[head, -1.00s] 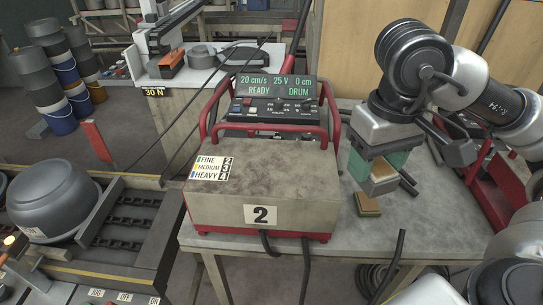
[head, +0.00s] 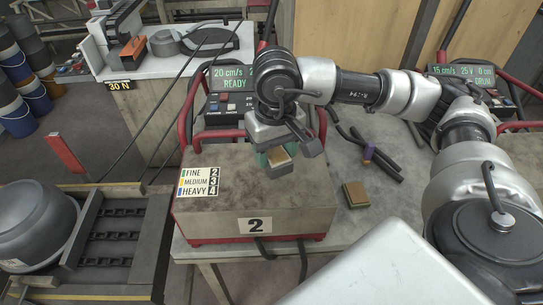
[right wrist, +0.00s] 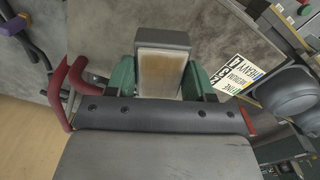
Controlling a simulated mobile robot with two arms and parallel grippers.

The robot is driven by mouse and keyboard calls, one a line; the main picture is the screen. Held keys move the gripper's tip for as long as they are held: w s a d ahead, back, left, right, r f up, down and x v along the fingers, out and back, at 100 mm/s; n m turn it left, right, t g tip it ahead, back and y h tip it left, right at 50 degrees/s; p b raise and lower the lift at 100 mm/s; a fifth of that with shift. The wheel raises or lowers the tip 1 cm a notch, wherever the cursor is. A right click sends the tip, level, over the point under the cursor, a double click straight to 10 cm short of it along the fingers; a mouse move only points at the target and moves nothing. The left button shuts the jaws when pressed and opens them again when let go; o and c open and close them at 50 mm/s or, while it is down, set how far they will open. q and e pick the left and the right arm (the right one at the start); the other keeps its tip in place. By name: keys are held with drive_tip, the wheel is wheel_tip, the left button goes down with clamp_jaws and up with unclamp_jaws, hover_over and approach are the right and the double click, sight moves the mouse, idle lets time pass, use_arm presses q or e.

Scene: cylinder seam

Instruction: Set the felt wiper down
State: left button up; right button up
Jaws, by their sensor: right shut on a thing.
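My right gripper (head: 274,154) hangs over the top of the box marked 2 (head: 240,185). Its green fingers are shut on the felt wiper (head: 279,157), a grey block with a tan face. In the right wrist view, the wiper (right wrist: 161,70) sits between the green fingers (right wrist: 160,78), tan face toward the camera. I cannot tell whether it touches the box top. My left gripper is not in view.
The sign (head: 198,182) is on the box's left side. Much of the box top is bare.

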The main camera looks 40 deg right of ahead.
sight(273, 154)
drive_tip(key=shift+w+a+f, duration=0.15)
drive_tip(key=shift+w+f, duration=0.05)
drive_tip(key=shift+w, duration=0.1)
wheel_tip(273, 154, down, 4)
drive_tip(key=shift+s+r+p, duration=0.15)
drive_tip(key=shift+r+p, duration=0.05)
drive_tip(key=shift+p, duration=0.9)
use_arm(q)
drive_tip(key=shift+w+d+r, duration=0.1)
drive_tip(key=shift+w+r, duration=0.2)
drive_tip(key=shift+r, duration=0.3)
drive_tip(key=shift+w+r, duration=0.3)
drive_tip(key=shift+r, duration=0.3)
use_arm(e)
drive_tip(key=shift+f, duration=0.25)
drive_tip(key=shift+f+b, duration=0.15)
drive_tip(key=shift+b, duration=0.2)
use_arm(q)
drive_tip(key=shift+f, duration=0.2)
use_arm(e)
drive_tip(key=o, duration=1.1)
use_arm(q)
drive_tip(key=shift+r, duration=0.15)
